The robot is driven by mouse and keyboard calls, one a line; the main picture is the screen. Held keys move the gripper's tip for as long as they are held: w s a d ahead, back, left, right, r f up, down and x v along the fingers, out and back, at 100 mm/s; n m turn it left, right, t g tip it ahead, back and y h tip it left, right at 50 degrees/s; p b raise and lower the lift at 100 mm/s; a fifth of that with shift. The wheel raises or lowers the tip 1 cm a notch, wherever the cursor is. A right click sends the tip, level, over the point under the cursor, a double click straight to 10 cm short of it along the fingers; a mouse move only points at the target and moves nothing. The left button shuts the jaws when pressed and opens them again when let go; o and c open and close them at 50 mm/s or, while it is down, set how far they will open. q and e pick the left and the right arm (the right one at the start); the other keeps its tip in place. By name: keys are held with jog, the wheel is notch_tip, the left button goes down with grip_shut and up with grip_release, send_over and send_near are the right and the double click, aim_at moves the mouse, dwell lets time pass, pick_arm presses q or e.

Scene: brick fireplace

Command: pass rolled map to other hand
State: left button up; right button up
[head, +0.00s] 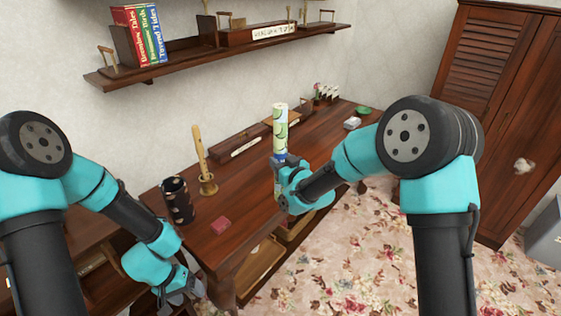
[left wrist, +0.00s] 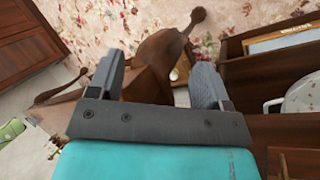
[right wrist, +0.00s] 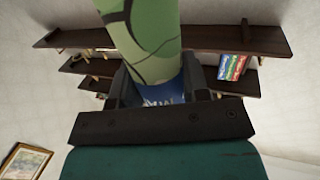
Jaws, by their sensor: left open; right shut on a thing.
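The rolled map (head: 280,128) is a pale green and yellow tube with a blue lower part. It stands upright in my right gripper (head: 282,172), which is shut on its blue part above the desk. In the right wrist view the map (right wrist: 150,35) rises between the two fingers, its blue part (right wrist: 160,93) at the fingertips. My left gripper (head: 185,295) is low at the left, in front of the desk. In the left wrist view its fingers (left wrist: 155,80) are apart with nothing held between them.
A wall shelf (head: 190,62) holds books (head: 140,35). A wardrobe (head: 490,100) stands at right; flowered floor lies in front.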

pick_arm(q)
jog(key=s+d+f+t+y, duration=0.1)
jog(key=d+f, duration=0.5)
jog(key=f, duration=0.4)
jog(key=shift+d+f, duration=0.2)
jog(key=shift+d, duration=0.05)
